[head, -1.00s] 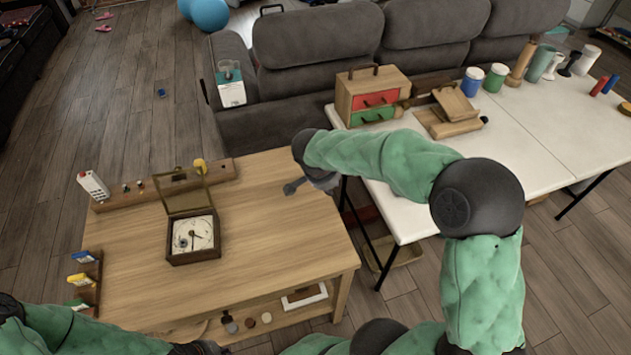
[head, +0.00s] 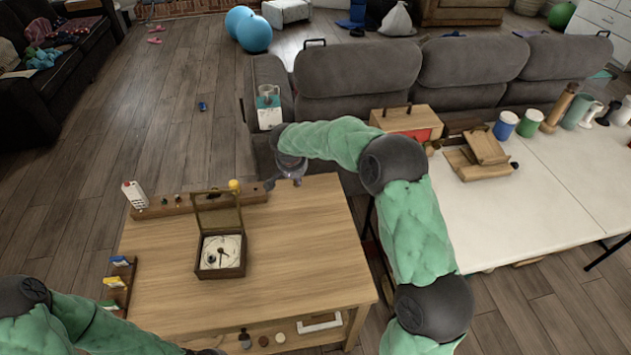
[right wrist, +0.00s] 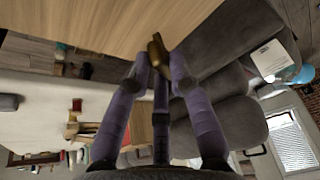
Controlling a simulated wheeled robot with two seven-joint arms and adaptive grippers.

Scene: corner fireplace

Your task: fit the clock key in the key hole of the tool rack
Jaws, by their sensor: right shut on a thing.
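The clock key (right wrist: 157,55) is a small brass-coloured piece held between the fingertips of my right gripper (right wrist: 160,68) in the right wrist view. In the head view my right gripper (head: 287,177) is above the table's far right corner, just right of the tool rack's end; the key cannot be made out there. The tool rack (head: 178,208) is a long brown wooden rail along the table's back edge, with small pegs and a yellow item on it. The key hole is too small to tell. My left gripper (head: 207,351) is only partly seen at the bottom edge.
An open-lidded wooden clock box (head: 221,271) stands on the table (head: 300,245) in front of the rack. A white carton (head: 134,195) is at the rack's left end. A small side rack (head: 118,283) is at the left edge. The table's right half is clear.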

